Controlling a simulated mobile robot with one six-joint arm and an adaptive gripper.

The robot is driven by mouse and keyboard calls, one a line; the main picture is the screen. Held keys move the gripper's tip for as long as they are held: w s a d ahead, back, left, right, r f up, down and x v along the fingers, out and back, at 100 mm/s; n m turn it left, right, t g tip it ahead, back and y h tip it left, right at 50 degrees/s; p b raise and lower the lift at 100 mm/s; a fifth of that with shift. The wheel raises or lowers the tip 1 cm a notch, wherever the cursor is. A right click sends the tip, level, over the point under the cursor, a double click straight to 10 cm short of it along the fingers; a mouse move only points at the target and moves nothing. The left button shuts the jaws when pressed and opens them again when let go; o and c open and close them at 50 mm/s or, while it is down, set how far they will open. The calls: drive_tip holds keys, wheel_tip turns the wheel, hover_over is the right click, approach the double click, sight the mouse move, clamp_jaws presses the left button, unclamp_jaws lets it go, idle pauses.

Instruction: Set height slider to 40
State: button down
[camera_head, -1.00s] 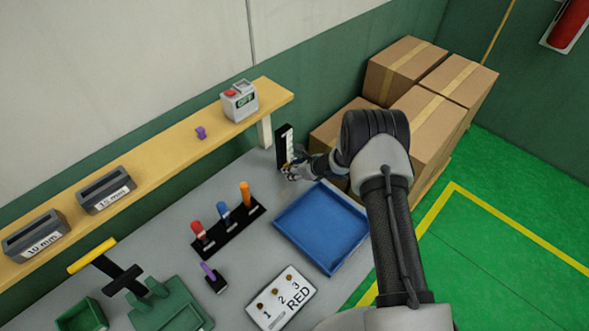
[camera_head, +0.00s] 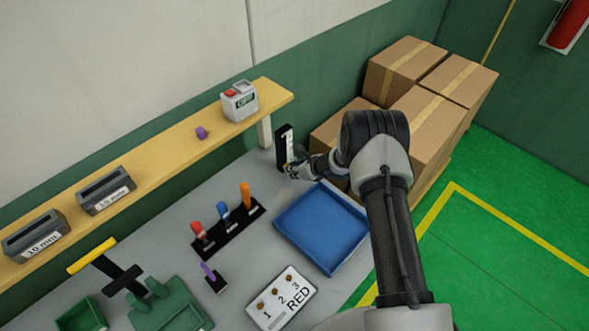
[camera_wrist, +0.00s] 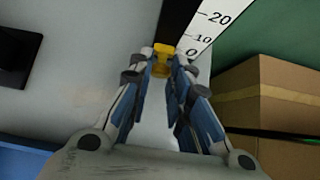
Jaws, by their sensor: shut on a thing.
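The height slider is an upright black post with a white scale (camera_head: 286,141) at the far end of the grey bench. In the wrist view its scale (camera_wrist: 213,20) shows the marks 0, 10 and 20; higher marks are out of view. My gripper (camera_head: 289,171) is at the lower part of the slider. In the wrist view my gripper (camera_wrist: 162,72) is shut on the yellow slider knob (camera_wrist: 162,58), which sits near the 0 end of the scale. The exact reading is hard to tell.
A blue tray (camera_head: 323,264) lies in front of the slider. A black base with red, blue and orange levers (camera_head: 224,217) stands to the left. Cardboard boxes (camera_head: 433,112) are stacked at the right. A yellow shelf (camera_head: 170,142) runs above the bench.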

wheel_tip(320, 180, up, 13)
drive_tip(key=p, duration=0.2)
drive_tip(key=shift+p, duration=0.35)
drive_tip(key=shift+w+r, duration=0.1)
drive_tip(key=c, duration=1.6)
unclamp_jaws()
drive_tip(key=shift+o, duration=0.7)
drive_tip(key=v, duration=1.2)
